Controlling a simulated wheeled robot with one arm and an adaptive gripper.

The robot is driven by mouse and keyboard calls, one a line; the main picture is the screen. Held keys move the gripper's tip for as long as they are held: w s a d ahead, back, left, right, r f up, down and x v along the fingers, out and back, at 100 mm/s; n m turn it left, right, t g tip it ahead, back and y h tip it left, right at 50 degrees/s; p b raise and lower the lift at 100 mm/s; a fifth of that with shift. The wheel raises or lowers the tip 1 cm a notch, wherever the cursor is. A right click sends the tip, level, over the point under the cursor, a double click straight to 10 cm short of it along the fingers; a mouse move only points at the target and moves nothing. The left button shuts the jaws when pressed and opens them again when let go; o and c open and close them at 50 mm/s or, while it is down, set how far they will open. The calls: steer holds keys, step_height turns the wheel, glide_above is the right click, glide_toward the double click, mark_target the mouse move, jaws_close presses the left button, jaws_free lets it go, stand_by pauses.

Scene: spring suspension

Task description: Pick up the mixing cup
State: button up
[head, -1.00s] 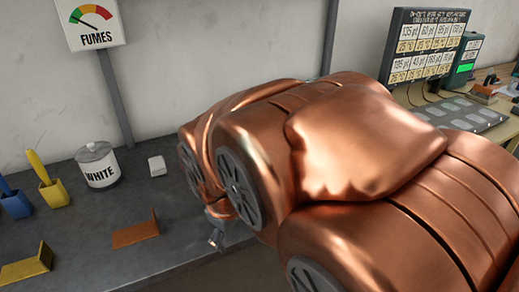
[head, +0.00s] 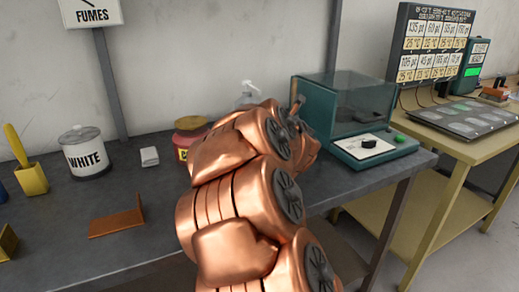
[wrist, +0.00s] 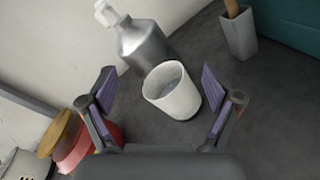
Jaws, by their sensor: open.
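The mixing cup is a white, round, open-topped cup (wrist: 178,98) with something greyish inside. In the wrist view it stands upright on the dark bench, between and beyond my fingertips. My gripper (wrist: 158,92) is open, with one finger on each side of the picture, and nothing is held. I cannot tell the exact gap between the fingers and the cup. In the head view my copper arm hides the cup, and only a small dark part of my gripper (head: 297,108) shows beyond the arm.
A silver bottle (wrist: 143,45) stands just behind the cup. A red pot (wrist: 88,143) is at lower left, and a grey holder (wrist: 238,35) with a wooden handle is at upper right. A teal glass-lidded machine (head: 358,110) stands at the bench's right end, near my gripper.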

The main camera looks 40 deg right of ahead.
steer(key=f+n+t+y+b, duration=0.1)
steer(key=f+n, duration=0.1)
steer(key=f+n+t+y+b, duration=0.1)
steer(key=f+n, duration=0.1)
steer(key=n, duration=0.1)
steer(key=w+f+n+t+y+b, duration=0.1)
steer(key=f+n, duration=0.1)
steer(key=shift+d+n+y, duration=0.3)
steer(key=shift+d+n, duration=0.1)
steer(key=shift+a+f+n+y+b, duration=0.1)
steer(key=shift+f+n+y+b, duration=0.3)
steer(key=shift+n, duration=0.3)
steer(key=shift+a+x, duration=0.15)
steer(key=shift+x, duration=1.15)
steer(key=shift+a+x, duration=0.2)
steer(key=shift+x, duration=1.05)
steer(key=shift+a+x, duration=0.15)
steer(key=shift+x, duration=1.15)
steer(key=shift+w+r, duration=0.1)
steer(key=shift+r, duration=0.05)
steer(key=c, duration=1.3)
steer(key=shift+r, duration=0.1)
steer(key=shift+c, duration=0.2)
